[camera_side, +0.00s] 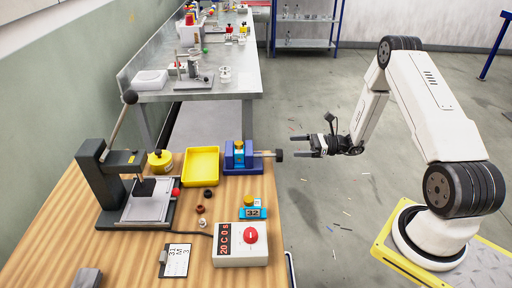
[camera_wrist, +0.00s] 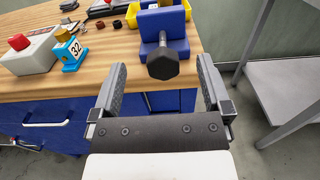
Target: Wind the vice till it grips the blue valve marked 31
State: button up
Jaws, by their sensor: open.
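The blue vice (camera_side: 232,168) stands at the right edge of the wooden bench; it also shows in the wrist view (camera_wrist: 181,24). Its screw ends in a dark hexagonal knob (camera_side: 279,155), seen end-on in the wrist view (camera_wrist: 163,66). A blue piece with an orange-yellow top (camera_side: 239,146) is in the vice; I cannot read a number on it or tell whether the jaws touch it. A blue valve marked 32 (camera_side: 253,213) stands on the bench. My gripper (camera_side: 297,146) is open and empty, just right of the knob. In the wrist view its fingers (camera_wrist: 160,74) are either side of the knob.
A yellow tray (camera_side: 201,181) is left of the vice. A control box with a red button (camera_side: 240,245) sits in front, near small rings (camera_side: 201,209). A lever press (camera_side: 92,175) is at the left.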

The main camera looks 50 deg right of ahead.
aim_at(279, 154)
notch_tip(279, 154, down, 4)
jog(key=shift+w+a, duration=0.1)
jog(key=shift+x, duration=3.75)
jog(key=c, duration=1.3)
